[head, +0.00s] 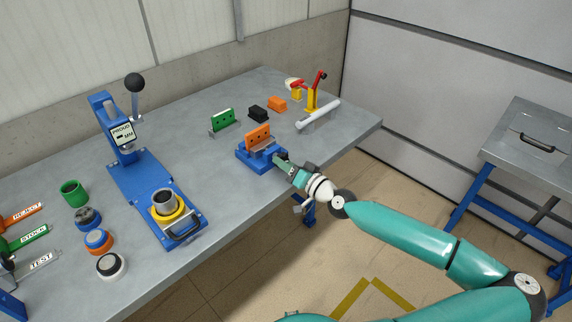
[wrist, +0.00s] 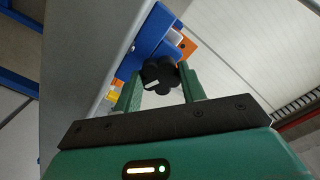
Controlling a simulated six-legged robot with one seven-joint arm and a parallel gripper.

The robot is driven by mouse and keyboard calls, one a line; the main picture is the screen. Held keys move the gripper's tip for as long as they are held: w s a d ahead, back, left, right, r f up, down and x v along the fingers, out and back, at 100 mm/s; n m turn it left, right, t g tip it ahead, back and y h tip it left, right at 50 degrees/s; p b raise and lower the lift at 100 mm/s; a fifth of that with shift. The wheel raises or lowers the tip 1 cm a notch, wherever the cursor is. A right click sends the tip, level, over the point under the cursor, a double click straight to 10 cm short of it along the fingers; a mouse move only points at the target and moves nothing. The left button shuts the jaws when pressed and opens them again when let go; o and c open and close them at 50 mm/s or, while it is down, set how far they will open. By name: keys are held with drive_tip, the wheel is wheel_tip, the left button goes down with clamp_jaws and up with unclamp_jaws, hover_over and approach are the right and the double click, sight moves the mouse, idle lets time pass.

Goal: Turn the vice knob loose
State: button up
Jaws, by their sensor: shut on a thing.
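The blue vice (head: 250,158) sits near the front edge of the grey table, with an orange block (head: 258,137) held upright in it. In the wrist view the vice (wrist: 150,35) is at the top, and its black lobed knob (wrist: 158,74) faces me. My gripper (wrist: 160,90) has its two green fingers on either side of the knob and is shut on it. In the head view my gripper (head: 283,161) reaches the right end of the vice, and the knob is hidden there. A bit of the orange block (wrist: 187,46) shows behind the vice in the wrist view.
A blue press (head: 150,180) stands left.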

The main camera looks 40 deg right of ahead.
drive_tip(key=n, duration=0.7)
drive_tip(key=shift+d+f, duration=0.1)
drive_tip(key=n, duration=0.7)
drive_tip(key=shift+d, duration=0.1)
drive_tip(key=n, duration=0.4)
drive_tip(key=shift+d+r+n, duration=0.1)
drive_tip(key=shift+r+n, duration=0.05)
drive_tip(key=shift+n, duration=1.2)
drive_tip(key=shift+r+n, duration=0.1)
drive_tip(key=shift+n, duration=1.25)
drive_tip(key=o, duration=1)
drive_tip(key=shift+c, duration=0.2)
drive_tip(key=shift+f, duration=0.1)
